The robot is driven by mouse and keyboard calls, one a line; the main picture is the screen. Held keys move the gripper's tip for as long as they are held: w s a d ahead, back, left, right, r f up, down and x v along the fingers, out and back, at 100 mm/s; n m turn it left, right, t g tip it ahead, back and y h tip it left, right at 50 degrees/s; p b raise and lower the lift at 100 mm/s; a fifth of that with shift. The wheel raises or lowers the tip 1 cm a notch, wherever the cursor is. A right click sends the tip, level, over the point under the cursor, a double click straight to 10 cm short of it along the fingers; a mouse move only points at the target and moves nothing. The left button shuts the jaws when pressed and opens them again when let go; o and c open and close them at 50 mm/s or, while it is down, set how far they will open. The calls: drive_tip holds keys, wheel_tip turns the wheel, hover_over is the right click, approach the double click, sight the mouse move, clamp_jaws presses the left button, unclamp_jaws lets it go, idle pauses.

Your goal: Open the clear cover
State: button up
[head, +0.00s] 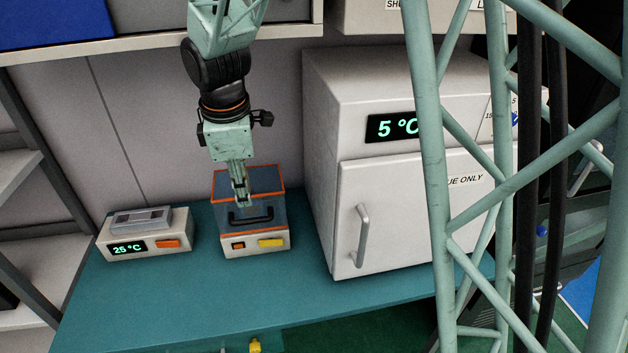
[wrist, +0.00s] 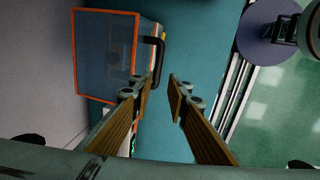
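The clear cover (head: 266,182) is a bluish see-through box with orange edges. It sits down on a beige device base (head: 237,254) on the bench. A black bar handle (head: 262,218) is on its front face. My gripper (head: 241,202) hangs over the cover, just above the handle in the head view, and hides part of the cover.
A small device (head: 140,246) reading 25 °C stands to the left on the teal bench (head: 200,300). A white cabinet (head: 400,210) reading 5 °C stands close on the right. The bench in front of the covered device is clear. A shelf (head: 150,42) runs above.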

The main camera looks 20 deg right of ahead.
drive_tip(key=s+d+r+m+b, duration=0.3)
drive_tip(key=s+d+r+m, duration=0.5)
drive_tip(key=s+d+r, duration=0.3)
drive_tip(key=shift+s+d+t+b, duration=0.4)
drive_tip(key=shift+s+d, duration=0.75)
drive_tip(key=shift+s, duration=0.7)
drive_tip(key=shift+c, duration=0.7)
